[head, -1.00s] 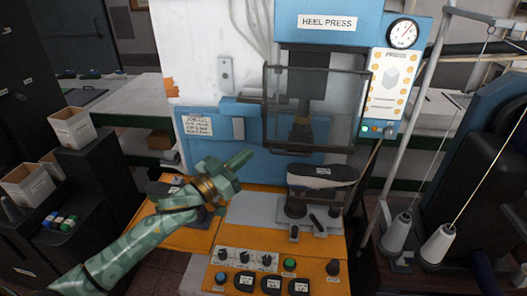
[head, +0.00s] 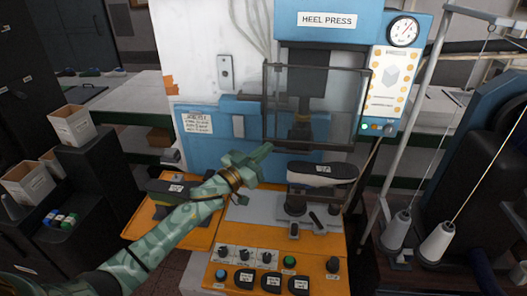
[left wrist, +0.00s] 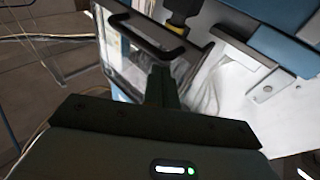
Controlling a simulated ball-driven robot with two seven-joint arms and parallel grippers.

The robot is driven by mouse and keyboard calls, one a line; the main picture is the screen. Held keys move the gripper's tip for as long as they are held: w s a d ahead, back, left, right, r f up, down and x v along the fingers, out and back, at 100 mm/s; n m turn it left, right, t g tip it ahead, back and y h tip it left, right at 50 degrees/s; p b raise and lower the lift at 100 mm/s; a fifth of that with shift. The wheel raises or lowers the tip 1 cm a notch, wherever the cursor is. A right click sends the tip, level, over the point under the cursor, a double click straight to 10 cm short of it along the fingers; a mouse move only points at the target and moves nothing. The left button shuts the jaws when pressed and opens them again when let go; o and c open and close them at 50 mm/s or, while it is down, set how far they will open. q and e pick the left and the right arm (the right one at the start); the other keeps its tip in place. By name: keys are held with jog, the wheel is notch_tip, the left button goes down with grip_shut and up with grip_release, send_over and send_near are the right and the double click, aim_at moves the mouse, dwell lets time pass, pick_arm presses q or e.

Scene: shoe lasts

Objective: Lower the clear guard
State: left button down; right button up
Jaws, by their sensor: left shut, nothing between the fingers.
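The clear guard (head: 340,112) is a dark-framed see-through panel on the front of the blue heel press (head: 327,62). It is raised, with its lower edge above the shoe on its last (head: 322,173). In the left wrist view the guard (left wrist: 128,62) shows with a dark handle bar along its edge. My left gripper (head: 262,152) is shut and empty, just left of and below the guard's lower left corner. In the left wrist view its fingers (left wrist: 161,80) point toward the handle bar; whether they touch it I cannot tell. My right gripper is not in view.
An orange control panel (head: 308,265) with several buttons and knobs lies below the shoe. A second dark shoe form (head: 172,190) stands at left, partly behind my left arm. A machine with white thread cones (head: 437,243) stands at right. White boxes (head: 72,127) are at far left.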

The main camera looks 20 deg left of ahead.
pick_arm(q)
notch_tip(320, 180, down, 23)
jog(key=b, duration=1.5)
jog(key=shift+s, duration=0.1)
